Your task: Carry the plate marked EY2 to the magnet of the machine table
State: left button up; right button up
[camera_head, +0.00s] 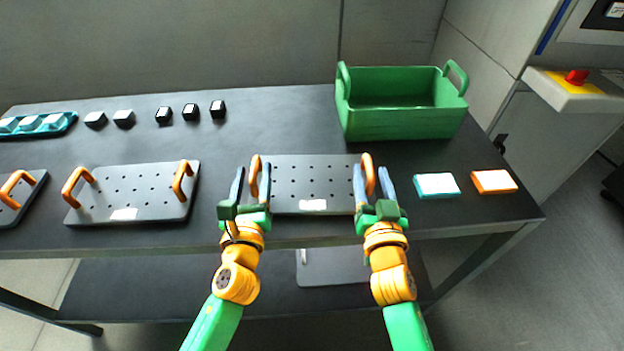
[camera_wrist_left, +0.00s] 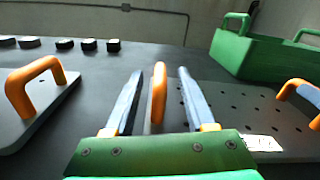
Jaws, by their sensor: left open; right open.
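A grey perforated plate (camera_head: 312,182) with two orange handles lies on the dark table in front of me; its white label is too small to read. My left gripper (camera_head: 252,178) is open, its fingers on either side of the plate's left handle. The left wrist view shows this handle (camera_wrist_left: 159,92) between the open fingers (camera_wrist_left: 158,85). My right gripper (camera_head: 372,178) is open at the plate's right handle (camera_head: 367,172). A similar plate (camera_head: 133,190) with two orange handles lies to the left, its label also unreadable. A third plate (camera_head: 22,197) is cut off at the left edge. The machine table's magnet is not seen.
A green crate (camera_head: 402,124) stands at the back right. A teal-edged block (camera_head: 437,185) and an orange one (camera_head: 494,181) lie right of the plate. Several small dark blocks (camera_head: 190,112) and a teal tray (camera_head: 62,126) line the back left. A red button (camera_head: 577,76) is at far right.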

pick_arm(q)
jog(key=shift+w, duration=0.35)
pick_arm(e)
jog(key=shift+w, duration=0.35)
pick_arm(q)
jog(key=c, duration=0.9)
pick_arm(e)
jog(key=c, duration=0.9)
pick_arm(q)
grip_shut()
pick_arm(e)
grip_shut()
pick_arm(q)
jog(key=shift+d, duration=0.1)
pick_arm(e)
jog(key=shift+a+r, duration=0.1)
jog(key=shift+a, duration=0.05)
pick_arm(q)
jog(key=shift+r, duration=0.15)
pick_arm(e)
jog(key=shift+r, duration=0.1)
